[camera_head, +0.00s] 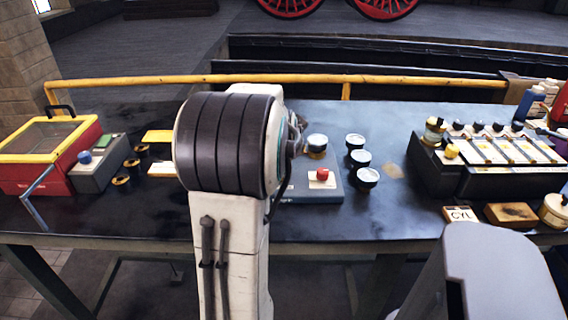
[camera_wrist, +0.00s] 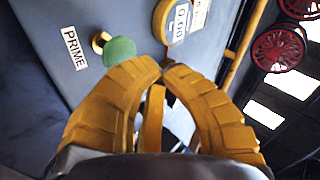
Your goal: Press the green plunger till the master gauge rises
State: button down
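In the wrist view the green plunger (camera_wrist: 119,50) is a round green cap beside a brass collar, on a blue-grey panel with a PRIME label (camera_wrist: 74,47). A round gauge (camera_wrist: 179,20) reading what looks like 0.00 is above and to its right. My gripper (camera_wrist: 163,65) has its yellow fingers curved together, tips meeting or nearly so, with nothing seen between the tips. The tips are just right of the green cap; I cannot tell whether the left finger touches it. In the head view my arm hides the gripper and plunger.
On the dark bench (camera_head: 395,205) stand a red case with yellow lid frame (camera_head: 40,155) at left, a small box with a red button (camera_head: 322,175), several round jars in the middle, and a black rack (camera_head: 490,155) at right. A yellow rail (camera_head: 420,79) runs behind.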

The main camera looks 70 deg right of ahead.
jog(key=shift+r+p, duration=1.1)
jog(key=shift+r, duration=0.85)
